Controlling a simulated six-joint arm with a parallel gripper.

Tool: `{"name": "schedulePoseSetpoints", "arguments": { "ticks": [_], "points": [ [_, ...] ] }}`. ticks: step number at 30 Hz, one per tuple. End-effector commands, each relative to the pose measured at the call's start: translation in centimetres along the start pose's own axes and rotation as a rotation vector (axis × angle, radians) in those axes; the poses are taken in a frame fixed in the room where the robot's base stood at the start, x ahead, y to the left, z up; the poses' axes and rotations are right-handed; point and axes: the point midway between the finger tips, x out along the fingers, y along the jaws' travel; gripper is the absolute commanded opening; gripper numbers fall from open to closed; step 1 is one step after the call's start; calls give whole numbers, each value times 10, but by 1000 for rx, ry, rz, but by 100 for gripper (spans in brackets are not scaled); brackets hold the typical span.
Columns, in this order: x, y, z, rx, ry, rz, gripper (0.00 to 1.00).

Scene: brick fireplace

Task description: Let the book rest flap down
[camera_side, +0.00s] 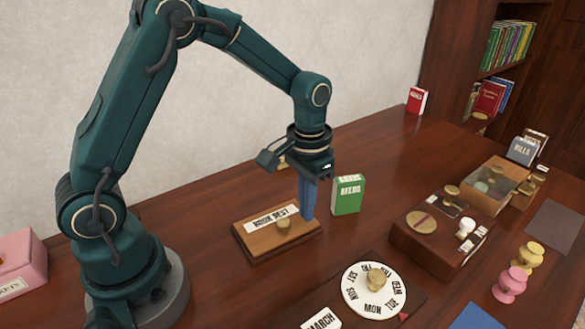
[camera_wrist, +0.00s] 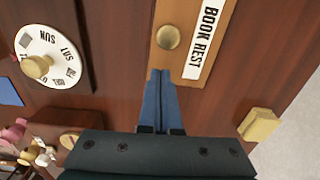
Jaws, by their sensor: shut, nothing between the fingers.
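The book rest (camera_side: 255,240) is a low wooden board with a white "BOOK REST" label and a round brass knob (camera_side: 284,224). In the side view its top panel looks nearly flat on its base. The book rest also shows in the wrist view (camera_wrist: 216,18), with its knob (camera_wrist: 168,37) near the fingers. My gripper (camera_side: 307,215) points down with its blue fingers shut and empty, at the right end of the book rest. In the wrist view the fingertips (camera_wrist: 160,73) overlap the board's near end; I cannot tell whether they touch it.
A green seeds box (camera_side: 348,195) stands just right of my gripper. A white day dial (camera_side: 375,290) lies in front. A wooden box with knobs (camera_side: 440,235) is farther right. A pale yellow block (camera_wrist: 259,124) lies beside the book rest in the wrist view.

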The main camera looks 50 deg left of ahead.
Motion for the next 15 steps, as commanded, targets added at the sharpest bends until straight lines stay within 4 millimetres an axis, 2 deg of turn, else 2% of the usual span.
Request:
{"name": "schedulePoseSetpoints", "arguments": {
  "ticks": [15],
  "points": [
    [-41,0,-1,0,5,0,0]
  ]
}}
